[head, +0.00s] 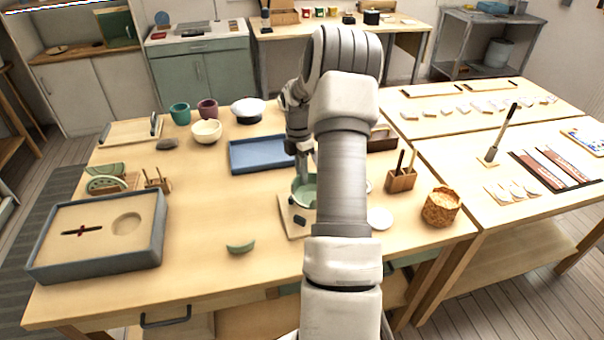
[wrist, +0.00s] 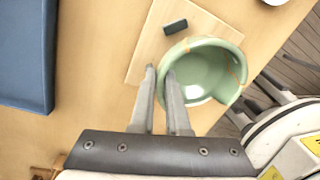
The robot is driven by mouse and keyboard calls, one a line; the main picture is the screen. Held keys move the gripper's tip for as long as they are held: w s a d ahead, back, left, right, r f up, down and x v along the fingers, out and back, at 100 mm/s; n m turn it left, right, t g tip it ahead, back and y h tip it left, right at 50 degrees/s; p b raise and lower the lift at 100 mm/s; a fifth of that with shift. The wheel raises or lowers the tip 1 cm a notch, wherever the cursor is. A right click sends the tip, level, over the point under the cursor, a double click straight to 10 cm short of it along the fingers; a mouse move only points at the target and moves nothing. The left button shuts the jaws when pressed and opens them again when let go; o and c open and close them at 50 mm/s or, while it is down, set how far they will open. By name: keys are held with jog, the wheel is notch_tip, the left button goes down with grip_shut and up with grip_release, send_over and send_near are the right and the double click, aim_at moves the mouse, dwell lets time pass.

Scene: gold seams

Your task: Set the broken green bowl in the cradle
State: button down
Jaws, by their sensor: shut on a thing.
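The broken green bowl (wrist: 208,70) shows in the wrist view, with gold seams on its wall and a gap in its rim at the lower right. My gripper (wrist: 160,75) is shut on the bowl's left rim, one finger inside and one outside. In the head view the bowl (head: 301,190) is partly hidden by my arm. It is over or on a pale wooden board (head: 291,230); I cannot tell if it touches. A green shard (head: 240,246) lies on the table. A grey-framed sand tray (head: 98,258) has a round hollow; I cannot tell whether this is the cradle.
A blue tray (head: 258,154) lies behind the bowl. A dark block (wrist: 176,27) sits on the board beside the bowl. A wooden tool holder (head: 401,180) and a woven basket (head: 441,207) stand to the right.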

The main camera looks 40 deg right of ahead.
jog(key=shift+f+b, duration=0.35)
jog(key=shift+f, duration=1.4)
dwell(2.4)
jog(key=shift+c, duration=1.8)
grip_release()
jog(key=shift+r, duration=0.1)
jog(key=shift+r+p, duration=2.35)
jog(key=shift+r, duration=0.55)
